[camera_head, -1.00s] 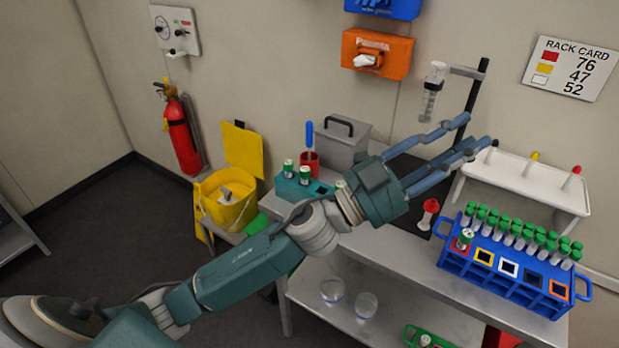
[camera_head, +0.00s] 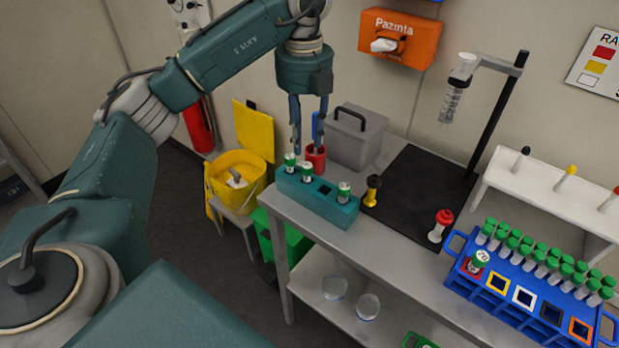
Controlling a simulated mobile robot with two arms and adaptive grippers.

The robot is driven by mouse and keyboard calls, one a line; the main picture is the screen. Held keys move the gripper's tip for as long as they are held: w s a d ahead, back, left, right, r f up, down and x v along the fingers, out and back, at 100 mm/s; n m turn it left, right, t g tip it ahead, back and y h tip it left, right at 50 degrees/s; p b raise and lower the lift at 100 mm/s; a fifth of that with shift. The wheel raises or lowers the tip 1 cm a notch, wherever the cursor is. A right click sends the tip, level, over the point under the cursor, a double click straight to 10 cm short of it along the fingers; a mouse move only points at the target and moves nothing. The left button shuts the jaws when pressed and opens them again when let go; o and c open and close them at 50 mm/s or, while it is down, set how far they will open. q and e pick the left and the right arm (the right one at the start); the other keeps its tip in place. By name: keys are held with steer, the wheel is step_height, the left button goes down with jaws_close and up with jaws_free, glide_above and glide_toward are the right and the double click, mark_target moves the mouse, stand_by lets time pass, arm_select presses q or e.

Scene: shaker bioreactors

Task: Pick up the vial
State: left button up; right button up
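A teal rack (camera_head: 332,211) on the bench holds three green-capped vials: a left one (camera_head: 290,163), a middle one (camera_head: 307,174) and a right one (camera_head: 344,192). One slot between the middle and right vials is empty. My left gripper (camera_head: 308,148) points down above the left end of the teal rack. Its two fingers are apart with nothing seen between them. Its exact height over the vials is hard to tell. My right gripper is not in view.
A yellow-and-black piece (camera_head: 372,191) and a red-topped piece (camera_head: 440,226) stand by the black mat (camera_head: 421,190). A clamp stand (camera_head: 497,110) rises behind. Several green-capped tubes fill the blue rack.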

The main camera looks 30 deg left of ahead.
mark_target(307, 166)
arm_select(q)
step_height(307, 166, down, 3)
steer(key=shift+d+f, duration=0.15)
steer(key=shift+f, duration=0.55)
steer(key=shift+s+d+f, duration=0.1)
steer(key=shift+f, duration=0.25)
steer(key=f, duration=0.2)
steer(key=f+p, duration=0.1)
steer(key=shift+s+d+f, duration=0.2)
steer(key=shift+d, duration=0.05)
steer(key=shift+f, duration=0.45)
arm_select(e)
steer(key=shift+s+a+r, duration=0.2)
steer(key=shift+a+r, duration=0.05)
steer(key=shift+r, duration=0.2)
arm_select(q)
steer(key=shift+c, duration=0.5)
arm_select(e)
steer(key=shift+d, duration=0.1)
arm_select(q)
steer(key=c, duration=0.6)
arm_select(e)
steer(key=shift+d, duration=0.1)
